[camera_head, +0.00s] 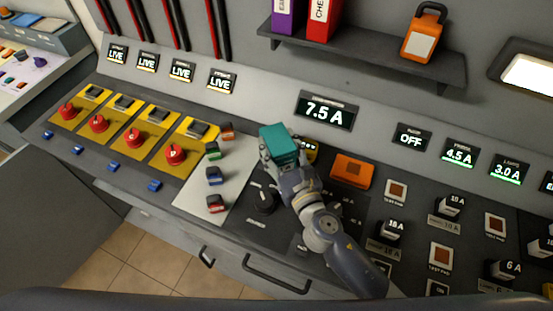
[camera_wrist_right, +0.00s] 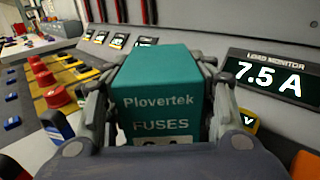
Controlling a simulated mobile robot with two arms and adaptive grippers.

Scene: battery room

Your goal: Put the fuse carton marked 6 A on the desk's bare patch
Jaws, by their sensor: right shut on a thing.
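A teal fuse carton (camera_head: 281,142) is held above the desk in my right gripper (camera_head: 279,155). In the right wrist view the carton (camera_wrist_right: 160,85) stands upright between the two fingers, which press on its sides. Its face reads "Plovertek FUSES"; the line below is mostly hidden by the gripper, so I cannot read the rating. A light grey patch of the desk (camera_head: 190,196) lies left of and below the gripper. My left gripper is not in view.
Several small coloured blocks, including a blue one (camera_head: 214,176), line the light patch. Red knobs (camera_head: 133,138) on yellow plates are to the left. An orange block (camera_head: 352,170) and fuse holders (camera_head: 389,231) are to the right. A shelf (camera_head: 370,58) hangs above.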

